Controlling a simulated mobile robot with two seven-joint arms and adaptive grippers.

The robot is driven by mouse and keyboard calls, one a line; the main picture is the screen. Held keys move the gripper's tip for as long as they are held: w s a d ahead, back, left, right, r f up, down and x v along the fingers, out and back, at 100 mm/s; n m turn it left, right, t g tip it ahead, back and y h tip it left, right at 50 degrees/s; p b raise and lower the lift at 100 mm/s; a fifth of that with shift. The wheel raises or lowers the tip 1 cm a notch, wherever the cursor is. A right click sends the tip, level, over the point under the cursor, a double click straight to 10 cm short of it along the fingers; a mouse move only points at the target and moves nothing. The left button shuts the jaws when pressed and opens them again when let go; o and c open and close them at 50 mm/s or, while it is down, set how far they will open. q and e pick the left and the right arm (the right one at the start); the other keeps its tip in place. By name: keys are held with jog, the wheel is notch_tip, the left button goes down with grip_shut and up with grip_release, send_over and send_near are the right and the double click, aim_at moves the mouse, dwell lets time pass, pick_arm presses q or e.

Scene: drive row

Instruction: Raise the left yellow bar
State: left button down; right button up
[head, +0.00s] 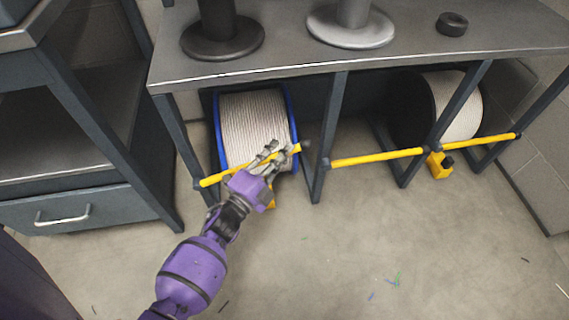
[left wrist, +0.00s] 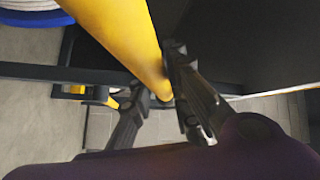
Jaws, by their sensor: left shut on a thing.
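The left yellow bar (head: 222,178) crosses the front of the left bay, before a blue-flanged spool. It slopes up to the right, more steeply than the right yellow bar (head: 375,158). Its right end shows a little above and left of the middle post (head: 322,160); I cannot tell whether they touch. My left gripper (head: 278,156) is shut on the bar near that right end. The left wrist view shows the bar (left wrist: 125,35) running between the dark fingers of the gripper (left wrist: 153,80). My right gripper is not in view.
The blue-flanged spool (head: 254,115) sits close behind the bar. Another spool (head: 458,105) stands in the right bay. The rack's metal top (head: 280,70) overhangs the bays. A drawer cabinet (head: 95,203) stands at left. The floor in front is mostly clear, with small scraps.

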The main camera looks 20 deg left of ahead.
pick_arm(q)
jog(key=s+a+r+n+t+y+p, duration=0.1)
jog(key=s+a+r+n+t+y, duration=0.2)
jog(key=a+r+n, duration=0.4)
jog(key=s+a+r+n+t+y+p, duration=0.1)
jog(key=s+a+r+n+t+y, duration=0.2)
jog(key=s+a+r+n+y, duration=0.3)
jog(key=shift+s+a+r+n+t, duration=0.4)
jog(key=shift+s+a+r+n, duration=0.25)
jog(key=shift+a+r, duration=0.65)
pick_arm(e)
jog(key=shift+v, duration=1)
pick_arm(q)
jog(key=shift+d+r, duration=0.2)
jog(key=shift+d, duration=0.05)
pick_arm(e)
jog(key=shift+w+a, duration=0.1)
pick_arm(q)
jog(key=c, duration=1.6)
grip_release()
jog(key=shift+c, duration=0.2)
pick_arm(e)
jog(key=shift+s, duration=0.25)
pick_arm(q)
jog(key=v, duration=1.2)
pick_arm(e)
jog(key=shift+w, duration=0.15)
